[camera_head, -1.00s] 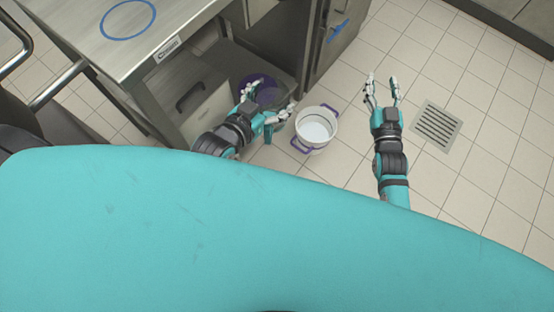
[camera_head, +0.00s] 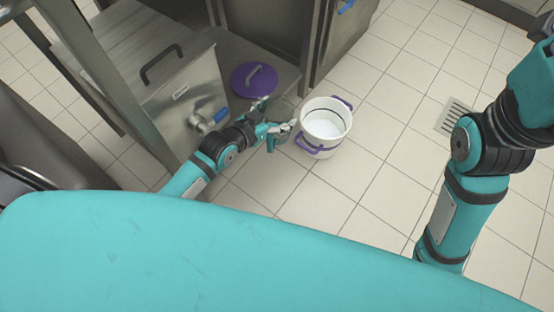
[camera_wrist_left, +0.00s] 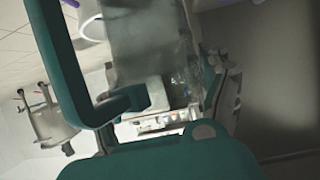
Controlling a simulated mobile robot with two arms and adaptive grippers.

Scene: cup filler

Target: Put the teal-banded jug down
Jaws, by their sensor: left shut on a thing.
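My left gripper (camera_head: 280,130) is shut on the teal-banded jug, low beside the shelf. The jug's teal handle (camera_head: 271,144) shows at the fingers in the head view; its see-through body is small and hard to make out there. In the left wrist view the jug's teal handle (camera_wrist_left: 62,65) is large and close, with the clear body (camera_wrist_left: 150,45) beside it. Whether the jug touches anything below is unclear. My right arm rises at the right of the head view, and its gripper is out of view.
A white pot (camera_head: 313,138) with purple handles stands just right of my left gripper. A purple lid (camera_head: 254,79) lies on the low shelf. A steel container (camera_head: 165,95) with a blue-handled tap (camera_head: 221,115) is left. Tiled floor is free to the right, around a drain (camera_head: 457,112).

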